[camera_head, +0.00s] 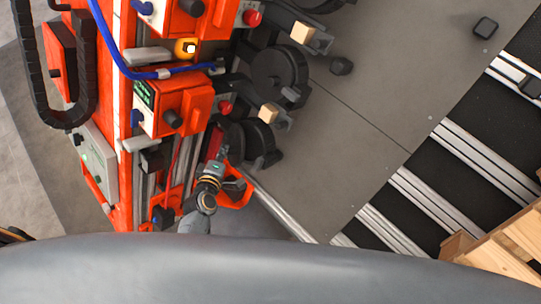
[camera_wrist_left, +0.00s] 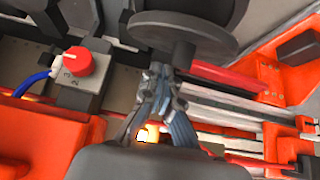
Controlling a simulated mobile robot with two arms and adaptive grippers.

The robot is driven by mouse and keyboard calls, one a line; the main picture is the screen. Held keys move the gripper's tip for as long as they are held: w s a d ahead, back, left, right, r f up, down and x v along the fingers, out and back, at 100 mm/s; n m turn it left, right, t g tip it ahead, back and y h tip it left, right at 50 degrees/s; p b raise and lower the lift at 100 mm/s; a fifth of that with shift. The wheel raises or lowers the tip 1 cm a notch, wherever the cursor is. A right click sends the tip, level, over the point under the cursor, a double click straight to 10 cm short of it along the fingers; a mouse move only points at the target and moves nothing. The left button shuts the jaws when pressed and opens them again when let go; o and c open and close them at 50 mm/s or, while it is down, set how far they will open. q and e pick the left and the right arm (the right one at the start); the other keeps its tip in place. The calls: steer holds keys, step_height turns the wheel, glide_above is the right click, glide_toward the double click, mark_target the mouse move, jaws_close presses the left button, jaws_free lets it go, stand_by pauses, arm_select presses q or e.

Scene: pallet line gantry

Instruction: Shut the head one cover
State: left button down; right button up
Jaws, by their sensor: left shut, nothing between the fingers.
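My left gripper (camera_head: 222,153) is at the lower end of the orange machine, beside a dark round wheel (camera_head: 258,140). Its fingers are shut and empty. In the left wrist view the shut fingertips (camera_wrist_left: 160,75) lie just below a grey disc (camera_wrist_left: 182,28) in the picture; I cannot tell whether they touch it. An orange part (camera_head: 236,191) projects to the right of the gripper and may be the head one cover, but I cannot tell for sure. A red bar (camera_wrist_left: 235,78) runs right of the fingertips. My right gripper is not in view.
The machine carries several units with knobs, including a red knob (camera_wrist_left: 78,61) on a grey box and another dark wheel (camera_head: 280,72). A blue cable (camera_head: 110,50) loops at upper left. A grey plate (camera_head: 370,100) is mostly clear. A wooden pallet (camera_head: 505,250) stands at lower right.

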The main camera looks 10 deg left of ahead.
mark_target(242, 154)
arm_select(q)
steer(key=shift+d, duration=0.1)
steer(key=shift+w+d+f, duration=0.1)
steer(key=shift+d+f, duration=0.15)
steer(key=shift+d, duration=0.35)
steer(key=shift+s+d+f, duration=0.1)
steer(key=shift+d+f, duration=0.1)
steer(key=shift+d, duration=0.45)
steer(key=shift+w+d+f, duration=0.1)
steer(key=shift+d+f, duration=0.15)
steer(key=shift+d, duration=0.35)
